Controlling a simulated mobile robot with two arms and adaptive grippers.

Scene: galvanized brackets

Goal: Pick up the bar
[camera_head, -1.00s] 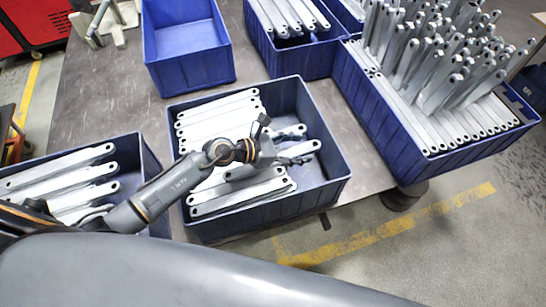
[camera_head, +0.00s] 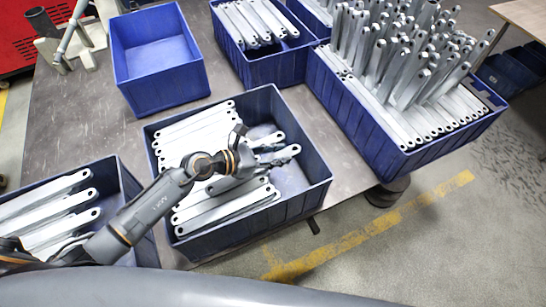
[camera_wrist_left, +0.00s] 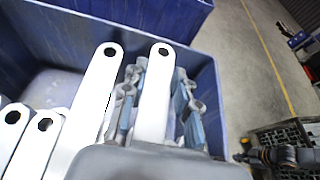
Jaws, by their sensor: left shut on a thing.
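Light grey metal bars with a hole at each end lie in the middle blue crate (camera_head: 322,190) in the head view. My left gripper (camera_head: 272,157) reaches down into this crate from the left, over its right-hand bars. In the left wrist view a bar (camera_wrist_left: 155,95) lies between the two fingers of my left gripper (camera_wrist_left: 157,103), its holed end pointing away. The gripper is shut on this bar. Another bar (camera_wrist_left: 95,100) lies just left of the fingers. In the head view the arm partly hides the grip.
An empty blue crate (camera_head: 160,92) stands behind. A crate (camera_head: 130,190) with bars is at the left, and a crate (camera_head: 372,135) packed with upright bars is at the right.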

